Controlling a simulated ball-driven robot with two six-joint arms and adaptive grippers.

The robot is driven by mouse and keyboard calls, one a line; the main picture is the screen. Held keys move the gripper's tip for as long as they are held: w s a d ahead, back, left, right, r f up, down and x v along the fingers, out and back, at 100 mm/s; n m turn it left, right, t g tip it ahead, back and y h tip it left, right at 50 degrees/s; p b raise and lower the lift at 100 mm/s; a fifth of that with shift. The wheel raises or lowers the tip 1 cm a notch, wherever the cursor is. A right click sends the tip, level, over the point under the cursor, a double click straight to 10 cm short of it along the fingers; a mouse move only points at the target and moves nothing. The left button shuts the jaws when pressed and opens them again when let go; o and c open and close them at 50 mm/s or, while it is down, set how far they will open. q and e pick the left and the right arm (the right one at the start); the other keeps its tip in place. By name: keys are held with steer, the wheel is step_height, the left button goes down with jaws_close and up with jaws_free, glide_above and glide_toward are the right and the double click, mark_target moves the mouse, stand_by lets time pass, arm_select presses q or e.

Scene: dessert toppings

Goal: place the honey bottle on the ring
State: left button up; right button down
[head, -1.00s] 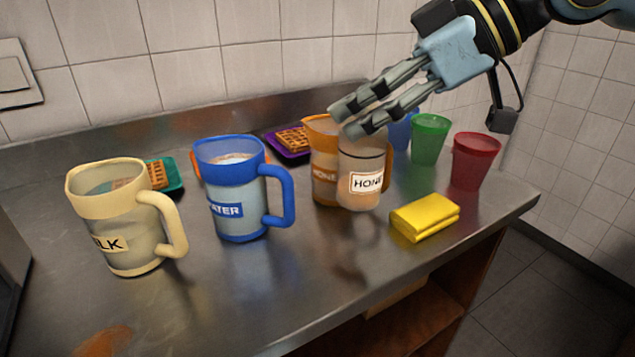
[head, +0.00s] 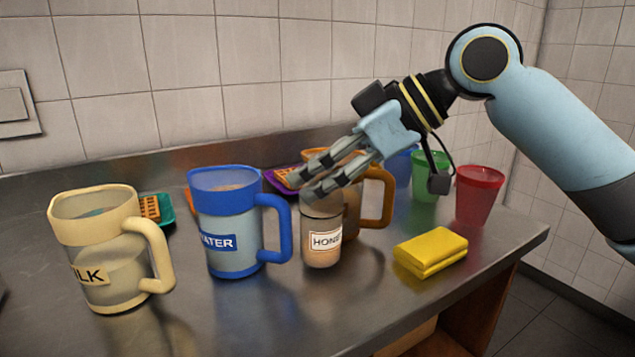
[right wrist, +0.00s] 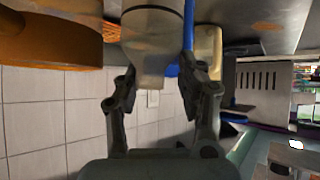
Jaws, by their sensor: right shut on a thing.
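The honey bottle (head: 322,257) is a small clear jar with amber contents and a white label reading HONEY. It is upright, just right of the blue water pitcher. My right gripper (head: 312,181) comes from the upper right and is shut on the jar's top. In the right wrist view the jar (right wrist: 153,52) sits between the two fingers. I cannot tell whether its base touches the counter. No ring can be made out in these frames. My left gripper is not in view.
The blue pitcher (head: 225,262) stands close left of the jar, the cream milk pitcher (head: 105,288) farther left. An orange pitcher (head: 374,198) is close behind. A yellow sponge (head: 431,250), green cup (head: 425,185) and red cup (head: 478,193) are right. The front counter is clear.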

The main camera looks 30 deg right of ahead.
steer(key=shift+f, duration=0.6)
steer(key=c, duration=0.8)
jaws_free()
steer(key=shift+o, duration=0.2)
